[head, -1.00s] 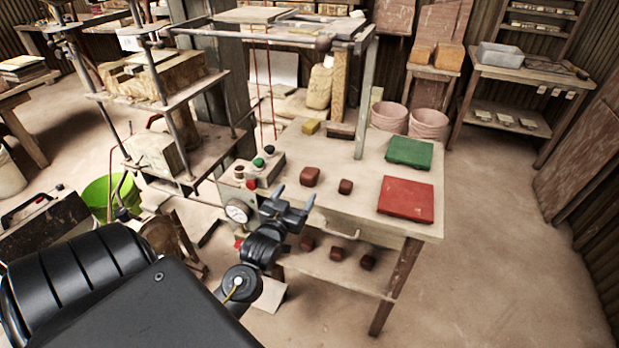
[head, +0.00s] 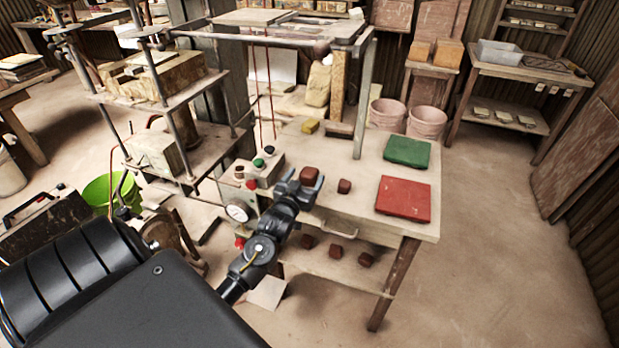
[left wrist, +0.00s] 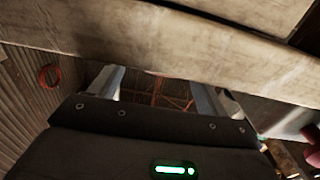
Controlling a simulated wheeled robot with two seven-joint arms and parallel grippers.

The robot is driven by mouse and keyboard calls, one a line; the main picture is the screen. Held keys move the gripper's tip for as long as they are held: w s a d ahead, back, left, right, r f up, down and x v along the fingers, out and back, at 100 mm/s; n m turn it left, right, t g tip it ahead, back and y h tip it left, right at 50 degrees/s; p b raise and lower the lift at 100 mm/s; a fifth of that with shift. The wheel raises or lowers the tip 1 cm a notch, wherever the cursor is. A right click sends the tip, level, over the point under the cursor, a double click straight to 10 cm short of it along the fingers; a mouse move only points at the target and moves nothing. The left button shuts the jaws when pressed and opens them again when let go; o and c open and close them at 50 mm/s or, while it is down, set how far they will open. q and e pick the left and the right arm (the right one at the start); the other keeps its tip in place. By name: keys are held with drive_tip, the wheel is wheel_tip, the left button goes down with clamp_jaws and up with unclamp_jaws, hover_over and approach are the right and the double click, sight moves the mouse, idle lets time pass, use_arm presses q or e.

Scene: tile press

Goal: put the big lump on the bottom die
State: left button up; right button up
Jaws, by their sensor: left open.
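The big lump (head: 309,174) is a reddish-brown block on the bench. A smaller brown lump (head: 344,186) lies to its right. My left gripper (head: 306,184) is open, its fingers appearing on either side of the big lump in the head view; I cannot tell whether they touch it. In the left wrist view, the open fingers (left wrist: 155,90) show no lump between them, and a pale board crosses above. The press at the left holds tan blocks (head: 178,72) on its upper plate and a pale block (head: 152,152) lower down; which is the bottom die is unclear. My right gripper is not in view.
More lumps (head: 336,251) sit on the shelf below.

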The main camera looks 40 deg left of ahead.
use_arm(q)
drive_tip(key=c, duration=1.3)
drive_tip(key=shift+r, duration=0.1)
wheel_tip(320, 180, up, 3)
drive_tip(key=shift+f+b, duration=0.2)
drive_tip(key=shift+b, duration=0.25)
drive_tip(key=s+d+r, duration=0.9)
drive_tip(key=s+r, duration=0.1)
drive_tip(key=s, duration=0.1)
drive_tip(key=d+m+h, duration=0.1)
drive_tip(key=d+h, duration=0.1)
drive_tip(key=d, duration=0.2)
drive_tip(key=w+d+f+m+h, duration=0.1)
drive_tip(key=d, duration=0.4)
drive_tip(key=w+d+f+m+h, duration=0.1)
drive_tip(key=d+h, duration=0.1)
drive_tip(key=d, duration=0.2)
drive_tip(key=shift+d+f+m+t+h+b, duration=0.1)
drive_tip(key=shift+d+m+t+h+b, duration=0.2)
drive_tip(key=shift+t, duration=0.1)
